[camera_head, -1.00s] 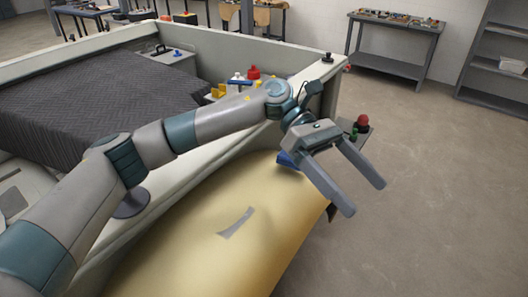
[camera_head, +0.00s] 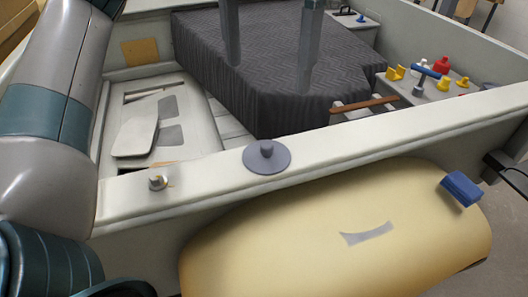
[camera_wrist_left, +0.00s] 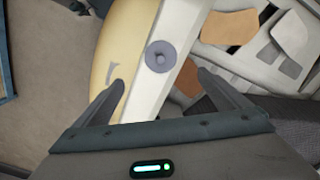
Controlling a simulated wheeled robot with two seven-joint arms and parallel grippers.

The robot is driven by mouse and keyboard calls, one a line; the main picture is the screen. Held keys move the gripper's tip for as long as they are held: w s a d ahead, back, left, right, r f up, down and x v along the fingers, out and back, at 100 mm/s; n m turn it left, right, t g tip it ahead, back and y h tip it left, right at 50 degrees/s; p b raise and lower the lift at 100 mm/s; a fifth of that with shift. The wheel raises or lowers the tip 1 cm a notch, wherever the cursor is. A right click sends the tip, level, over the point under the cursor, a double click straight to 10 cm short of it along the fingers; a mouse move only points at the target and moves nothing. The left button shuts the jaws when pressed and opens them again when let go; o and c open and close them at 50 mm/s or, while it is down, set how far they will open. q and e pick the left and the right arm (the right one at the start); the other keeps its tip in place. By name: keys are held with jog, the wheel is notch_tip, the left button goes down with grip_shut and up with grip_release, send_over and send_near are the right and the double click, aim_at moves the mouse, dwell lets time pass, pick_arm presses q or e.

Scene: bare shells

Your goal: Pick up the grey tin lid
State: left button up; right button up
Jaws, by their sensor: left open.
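The grey tin lid (camera_head: 267,157), a flat round disc with a knob in its middle, lies on the pale rim of the shell in the head view. It also shows in the left wrist view (camera_wrist_left: 160,57), ahead of the fingers and between their lines. My left gripper (camera_head: 268,78) hangs in from the top of the head view, its two fingers wide apart and empty. In that picture the fingertips are above the lid and apart from it. In the left wrist view my left gripper (camera_wrist_left: 161,80) is open too. My right gripper is in neither view.
A small metal fitting (camera_head: 158,183) stands on the rim left of the lid. A dark quilted cover (camera_head: 270,100) lies inside the shell. A blue block (camera_head: 461,188) sits on the yellow rounded panel (camera_head: 300,240). Several coloured parts stand at the right on a ledge.

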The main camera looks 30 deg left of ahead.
pick_arm(q)
jog(key=p, duration=0.3)
send_over(267, 144)
jog(key=f, duration=1.1)
jog(key=shift+s+f, duration=0.25)
jog(key=shift+s, duration=0.05)
jog(key=shift+f, duration=0.4)
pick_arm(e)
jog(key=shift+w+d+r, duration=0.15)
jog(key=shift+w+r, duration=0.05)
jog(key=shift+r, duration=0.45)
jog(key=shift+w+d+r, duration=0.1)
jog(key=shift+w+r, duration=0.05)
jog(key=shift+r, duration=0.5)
pick_arm(q)
jog(key=shift+w+f, duration=0.1)
jog(key=shift+f, duration=0.3)
notch_tip(267, 144, down, 4)
jog(key=p, duration=0.2)
jog(key=shift+w+r+p, duration=0.15)
jog(key=shift+p, duration=0.2)
jog(key=shift+f, duration=0.4)
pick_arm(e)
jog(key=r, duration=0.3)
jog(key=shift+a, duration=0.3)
